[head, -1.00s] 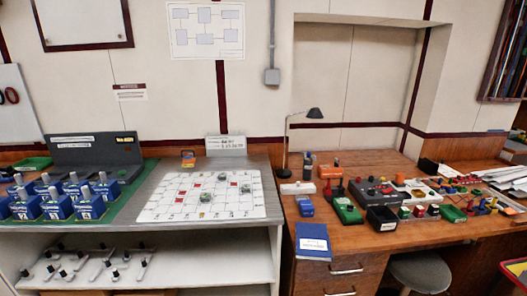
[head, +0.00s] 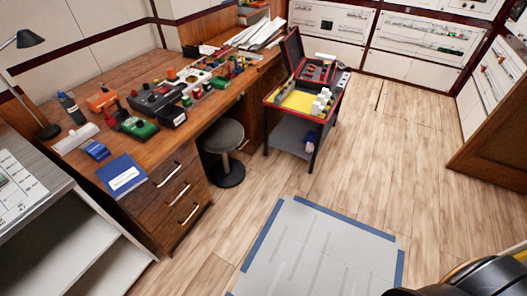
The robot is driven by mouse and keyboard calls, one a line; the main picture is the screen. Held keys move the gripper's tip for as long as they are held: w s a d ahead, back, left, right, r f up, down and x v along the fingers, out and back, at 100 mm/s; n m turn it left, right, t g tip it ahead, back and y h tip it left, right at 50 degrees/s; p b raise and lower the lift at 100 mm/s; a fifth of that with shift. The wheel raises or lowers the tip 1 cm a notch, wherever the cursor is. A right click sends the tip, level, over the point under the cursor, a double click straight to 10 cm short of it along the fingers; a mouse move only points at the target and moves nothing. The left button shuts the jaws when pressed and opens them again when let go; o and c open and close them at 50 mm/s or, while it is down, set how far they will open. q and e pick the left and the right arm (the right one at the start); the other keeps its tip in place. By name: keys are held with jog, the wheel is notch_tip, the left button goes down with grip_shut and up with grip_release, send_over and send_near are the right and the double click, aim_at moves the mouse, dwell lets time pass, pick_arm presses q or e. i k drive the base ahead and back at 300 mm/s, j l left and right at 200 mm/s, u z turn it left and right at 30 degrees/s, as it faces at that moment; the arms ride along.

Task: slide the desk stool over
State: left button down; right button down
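The desk stool (head: 223,137) has a round grey seat on a dark post and a round black base (head: 229,175). It stands upright on the wood floor, partly in the knee space of the wooden desk (head: 141,68), just right of the drawers. Neither gripper shows in the head view. A black and yellow part, probably mine, shows at the bottom right corner.
The drawer unit (head: 181,203) stands left of the stool. A red-edged cart (head: 305,97) with a yellow tray stands to its right. A pale floor mat with blue edges (head: 318,250) lies in front. The wood floor (head: 385,150) to the right is clear.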

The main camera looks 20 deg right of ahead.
aim_at(225, 135)
jog(key=i+l+u, duration=0.1)
jog(key=i+l, duration=0.35)
jog(key=i+l+u, duration=0.1)
jog(key=i+l, duration=0.4)
jog(key=i+l+u, duration=0.15)
jog(key=i+l, duration=0.3)
jog(key=i+l+u, duration=0.1)
jog(key=i+l, duration=0.3)
jog(key=l, duration=0.3)
